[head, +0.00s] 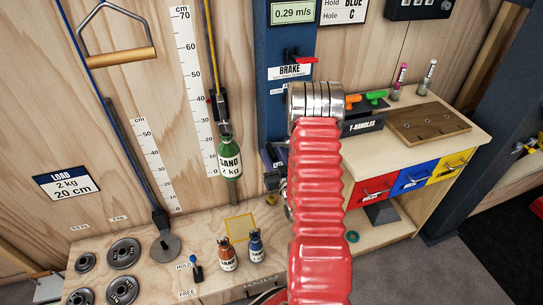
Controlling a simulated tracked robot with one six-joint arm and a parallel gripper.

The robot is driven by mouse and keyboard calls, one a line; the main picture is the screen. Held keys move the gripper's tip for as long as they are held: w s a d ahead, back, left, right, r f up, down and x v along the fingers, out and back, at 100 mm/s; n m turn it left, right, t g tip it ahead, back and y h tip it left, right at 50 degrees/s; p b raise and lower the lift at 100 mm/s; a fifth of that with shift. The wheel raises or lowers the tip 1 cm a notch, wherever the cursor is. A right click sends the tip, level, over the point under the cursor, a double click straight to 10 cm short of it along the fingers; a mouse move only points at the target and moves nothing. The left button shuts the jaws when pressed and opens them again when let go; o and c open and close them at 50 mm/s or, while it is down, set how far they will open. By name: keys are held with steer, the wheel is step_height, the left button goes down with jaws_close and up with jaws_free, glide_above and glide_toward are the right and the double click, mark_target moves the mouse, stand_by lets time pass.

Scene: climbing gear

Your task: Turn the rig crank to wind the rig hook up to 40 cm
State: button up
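A hook assembly (218,106), likely the rig hook, hangs on a yellow rope in front of the wooden wall. A green bottle (231,160) marked SAND 2 kg hangs below it. A white cm scale (191,60) stands beside the rope on its left; the exact hook reading is unclear. The red brake lever (305,61) is on the blue post (273,60). I cannot make out the rig crank; my red-sleeved arm covers the area in front of the post's lower part. My gripper is hidden beyond my arm's silver wrist.
A load sign (67,183) reads 2 kg, 20 cm. Weight discs (122,253), two small bottles (256,246) and a HOLD/FREE lever (196,272) are on the bench. A T-handle rack (363,122) and coloured drawers (411,178) stand right. Grey floor is clear at lower right.

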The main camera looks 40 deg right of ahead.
steer(key=shift+s, duration=0.1)
steer(key=shift+s+a+f, duration=0.1)
steer(key=shift+s+a, duration=0.05)
steer(key=shift+s, duration=0.45)
steer(key=v, duration=1.2)
steer(key=shift+a, duration=0.2)
steer(key=shift+s, duration=0.15)
